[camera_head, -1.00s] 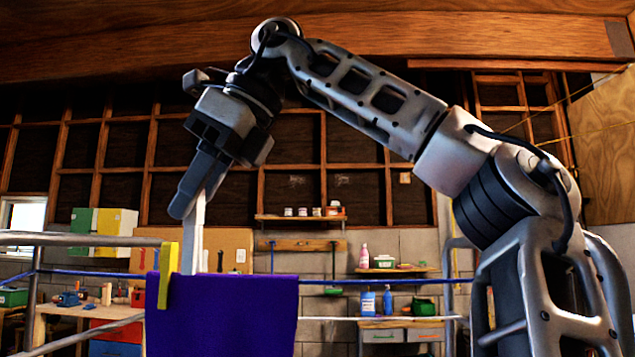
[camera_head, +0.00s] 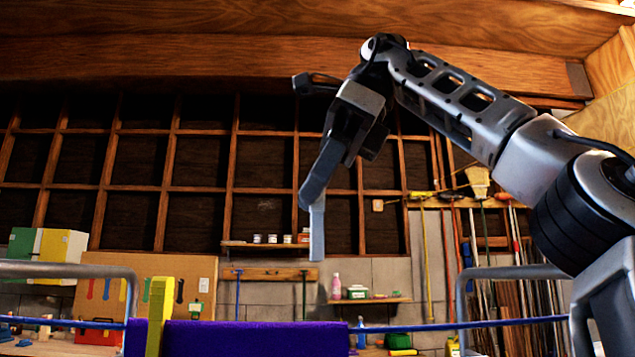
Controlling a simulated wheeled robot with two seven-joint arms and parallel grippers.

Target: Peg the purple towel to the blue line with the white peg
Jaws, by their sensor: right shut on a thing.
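The purple towel (camera_head: 255,338) hangs over the blue line (camera_head: 430,327) at the bottom of the head view; only its top part shows. A yellow peg (camera_head: 159,315) sits upright on the towel's top edge near its left end. My right gripper (camera_head: 317,185) is shut on the white peg (camera_head: 317,232), which looks grey in shade and points down. The peg's lower end shows above the right part of the towel's top edge, apart from it in the picture. My left gripper is out of view.
Metal rails stand at the left (camera_head: 70,270) and right (camera_head: 510,272) of the line. Behind are a pegboard (camera_head: 205,270) with tools, a shelf (camera_head: 370,300) with bottles, and yellow and green boxes (camera_head: 60,245). The air around the peg looks clear.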

